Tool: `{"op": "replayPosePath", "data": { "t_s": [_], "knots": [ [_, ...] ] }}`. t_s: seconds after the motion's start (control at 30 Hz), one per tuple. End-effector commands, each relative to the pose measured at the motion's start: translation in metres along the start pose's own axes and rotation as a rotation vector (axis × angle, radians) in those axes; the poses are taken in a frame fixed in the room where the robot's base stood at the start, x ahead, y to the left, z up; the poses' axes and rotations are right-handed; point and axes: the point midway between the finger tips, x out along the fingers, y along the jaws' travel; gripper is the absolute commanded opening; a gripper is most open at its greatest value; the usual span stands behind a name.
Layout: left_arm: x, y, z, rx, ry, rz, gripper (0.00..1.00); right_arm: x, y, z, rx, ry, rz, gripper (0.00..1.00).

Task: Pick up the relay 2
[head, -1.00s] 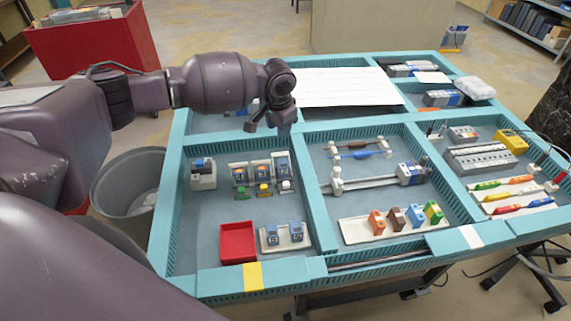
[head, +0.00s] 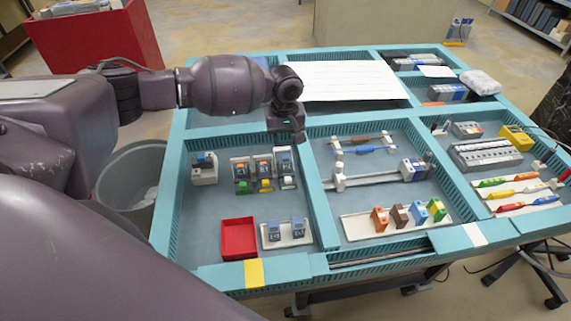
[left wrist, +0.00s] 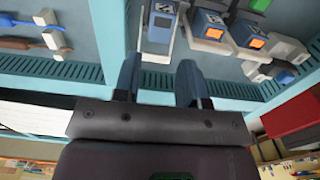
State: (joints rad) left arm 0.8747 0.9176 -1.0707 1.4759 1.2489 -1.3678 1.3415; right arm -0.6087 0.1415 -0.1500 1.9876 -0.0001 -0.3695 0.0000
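Two blue-grey relays stand on a white tray at the front of the left compartment, a left one (head: 274,230) and a right one (head: 298,227). Three more modules sit in white sockets behind them: a left one (head: 241,171), a middle one (head: 264,168) and a right one (head: 285,165). I cannot read which is relay 2. My left gripper (head: 298,138) hangs above the divider, behind and right of the sockets. In the left wrist view (left wrist: 158,78) its two fingers are apart with nothing between them; a socketed module (left wrist: 161,20) shows beyond them. My right gripper is not in view.
A red tray (head: 238,238) lies left of the white tray. A single white-and-blue unit (head: 203,169) stands at the compartment's left. Teal dividers (head: 317,190) separate the compartments. The middle compartment holds a rail (head: 375,179) and several coloured blocks. The left compartment's floor is partly bare.

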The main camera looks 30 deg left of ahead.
Motion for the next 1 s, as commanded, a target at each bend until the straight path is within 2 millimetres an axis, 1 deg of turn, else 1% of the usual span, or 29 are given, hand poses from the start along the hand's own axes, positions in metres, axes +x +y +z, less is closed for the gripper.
{"op": "replayPosePath", "data": {
  "t_s": [0.03, 0.1, 0.37, 0.6, 0.7, 0.8, 1.0],
  "knots": [
    [0.008, 0.000, 0.000, 0.000, -0.001, -0.001, 0.38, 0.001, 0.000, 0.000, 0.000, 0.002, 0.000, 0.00],
    [0.016, 0.000, 0.000, 0.000, -0.001, -0.001, 0.38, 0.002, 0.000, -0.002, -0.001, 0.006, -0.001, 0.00],
    [0.032, 0.000, 0.000, 0.001, 0.001, -0.001, 0.38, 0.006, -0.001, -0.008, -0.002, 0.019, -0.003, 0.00],
    [0.064, 0.001, 0.002, 0.002, 0.000, -0.001, 0.38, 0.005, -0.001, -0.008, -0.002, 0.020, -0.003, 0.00],
    [0.073, 0.000, 0.001, 0.002, 0.001, 0.000, 0.38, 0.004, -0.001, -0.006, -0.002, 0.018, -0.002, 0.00],
    [0.078, 0.000, 0.001, 0.002, 0.001, 0.000, 0.38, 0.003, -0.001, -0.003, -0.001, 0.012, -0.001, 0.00],
    [0.078, 0.000, 0.001, 0.002, 0.001, 0.000, 0.38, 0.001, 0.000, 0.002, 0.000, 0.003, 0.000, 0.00]
  ]
}}
